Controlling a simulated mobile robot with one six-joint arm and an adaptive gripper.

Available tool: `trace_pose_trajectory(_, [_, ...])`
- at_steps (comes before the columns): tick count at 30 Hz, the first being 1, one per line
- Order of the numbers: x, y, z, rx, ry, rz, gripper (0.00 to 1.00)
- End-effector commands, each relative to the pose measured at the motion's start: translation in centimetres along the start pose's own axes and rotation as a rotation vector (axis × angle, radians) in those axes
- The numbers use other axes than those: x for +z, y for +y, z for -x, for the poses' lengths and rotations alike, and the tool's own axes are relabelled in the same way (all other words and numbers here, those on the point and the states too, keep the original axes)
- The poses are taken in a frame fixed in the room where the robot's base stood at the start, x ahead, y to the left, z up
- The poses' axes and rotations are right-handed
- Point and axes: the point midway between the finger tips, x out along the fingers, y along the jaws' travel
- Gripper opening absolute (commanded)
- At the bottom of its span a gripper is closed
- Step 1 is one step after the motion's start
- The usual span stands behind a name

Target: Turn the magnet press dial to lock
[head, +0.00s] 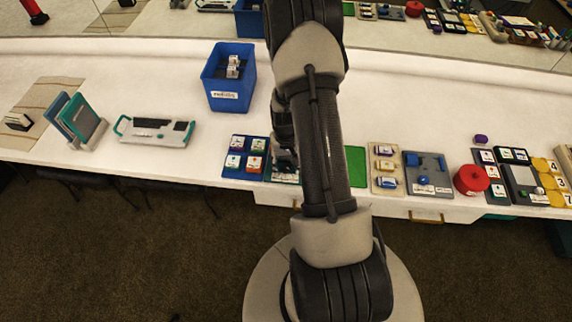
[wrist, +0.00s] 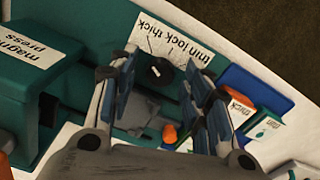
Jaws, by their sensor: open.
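The magnet press (wrist: 30,85) is a dark green machine in the wrist view, with its name label upside down at left. Its dial (wrist: 164,70) is a black round knob with a small white mark, below a white "thin lock thick" plate (wrist: 170,42), also upside down. I cannot tell which word the dial points to. My gripper (wrist: 158,72) is open, its two blue-padded fingers on either side of the dial in the picture. I cannot tell whether they touch it. In the head view my arm hides most of the press.
An orange piece (wrist: 170,133) lies below the dial in the wrist view. A blue tray (wrist: 250,90) with "thick" and "thin" cards is close on the right. In the head view, a blue bin (head: 229,95) stands behind, and a red round object (head: 470,180) lies right.

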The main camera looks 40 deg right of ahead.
Motion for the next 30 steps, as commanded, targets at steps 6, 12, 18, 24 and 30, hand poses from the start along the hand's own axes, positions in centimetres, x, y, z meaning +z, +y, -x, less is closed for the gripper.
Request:
trace_pose_trajectory(6, [0.01,0.0,0.03,0.0,0.0,0.0,0.35])
trace_pose_trajectory(12, [0.02,0.0,0.03,0.0,0.0,0.0,0.22])
trace_pose_trajectory(18, [0.03,0.0,0.03,0.0,-0.001,0.0,0.09])
trace_pose_trajectory(24, [0.03,0.0,0.03,0.0,-0.001,-0.001,0.0])
trace_pose_trajectory(30, [0.03,0.0,0.02,0.0,-0.001,-0.027,0.0])
